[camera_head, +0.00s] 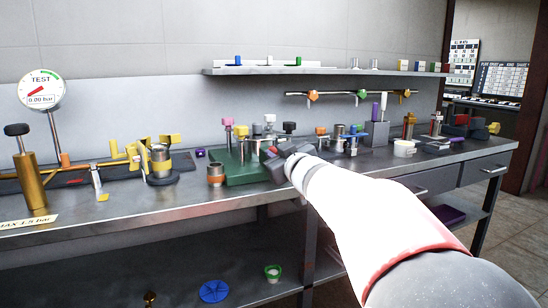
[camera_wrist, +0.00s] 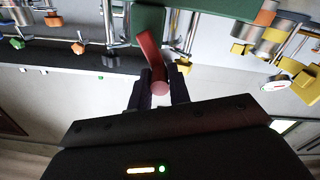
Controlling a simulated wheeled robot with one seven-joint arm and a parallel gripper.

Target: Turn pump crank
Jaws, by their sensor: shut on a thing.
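The pump crank shows in the wrist view as a red arm (camera_wrist: 150,48) ending in a round reddish grip. My gripper (camera_wrist: 159,88) is shut on that grip, with one dark finger on each side of it. In the head view my gripper (camera_head: 276,160) reaches to the right side of a green pump block (camera_head: 245,179) on the bench. Only a small bit of red shows there; my gripper hides most of the crank. The green block also shows behind the crank in the wrist view (camera_wrist: 150,22).
Knobs in pink, yellow, white and black stand on and around the green block. A copper-coloured cup (camera_head: 216,175) stands just left of it. A round gauge (camera_head: 42,90) and a brass hand pump (camera_head: 30,183) are at far left. A shelf (camera_head: 330,71) runs along the wall.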

